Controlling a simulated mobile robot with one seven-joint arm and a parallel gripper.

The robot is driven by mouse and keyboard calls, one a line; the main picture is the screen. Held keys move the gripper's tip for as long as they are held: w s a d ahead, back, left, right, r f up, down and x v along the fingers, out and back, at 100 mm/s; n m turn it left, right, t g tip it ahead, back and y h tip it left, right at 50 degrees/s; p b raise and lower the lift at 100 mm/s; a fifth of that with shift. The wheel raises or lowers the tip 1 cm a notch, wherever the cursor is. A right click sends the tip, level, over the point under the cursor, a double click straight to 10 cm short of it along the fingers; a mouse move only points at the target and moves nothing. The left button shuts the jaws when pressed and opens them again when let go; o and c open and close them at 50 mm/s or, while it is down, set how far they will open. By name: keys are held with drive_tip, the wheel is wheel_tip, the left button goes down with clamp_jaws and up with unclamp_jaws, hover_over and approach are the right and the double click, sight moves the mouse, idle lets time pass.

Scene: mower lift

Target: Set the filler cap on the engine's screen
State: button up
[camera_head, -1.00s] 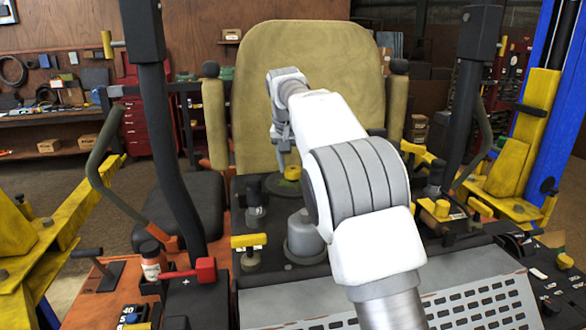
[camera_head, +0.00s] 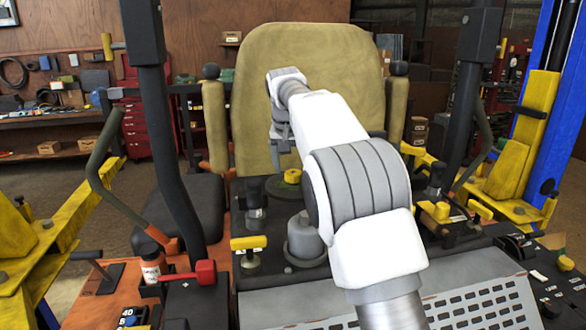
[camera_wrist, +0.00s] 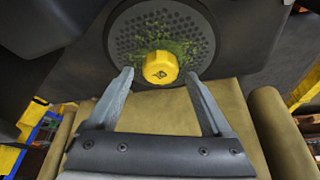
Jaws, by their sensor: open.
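The yellow filler cap (camera_wrist: 160,67) rests on the engine's round, dark perforated screen (camera_wrist: 128,32), near the screen's rim. Green grass bits lie on the screen around it. In the head view the cap (camera_head: 292,175) shows on the screen (camera_head: 277,188), partly behind my arm. My gripper (camera_wrist: 159,78) is open and empty, with its two fingers apart on either side of the cap. The fingers appear clear of the cap. In the head view my gripper (camera_head: 281,158) hangs above the screen, in front of the seat; its fingertips are hard to make out.
The tan seat (camera_head: 300,80) stands close behind the screen. A grey dome (camera_head: 304,238), a yellow-handled knob (camera_head: 249,245) and a dark post (camera_head: 255,200) stand close by. Dark upright bars (camera_head: 165,130) rise at both sides.

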drive_tip(key=p+v, duration=0.1)
drive_tip(key=v, duration=1)
drive_tip(key=shift+r, duration=0.2)
drive_tip(key=shift+s+a, duration=0.1)
drive_tip(key=shift+a, duration=0.05)
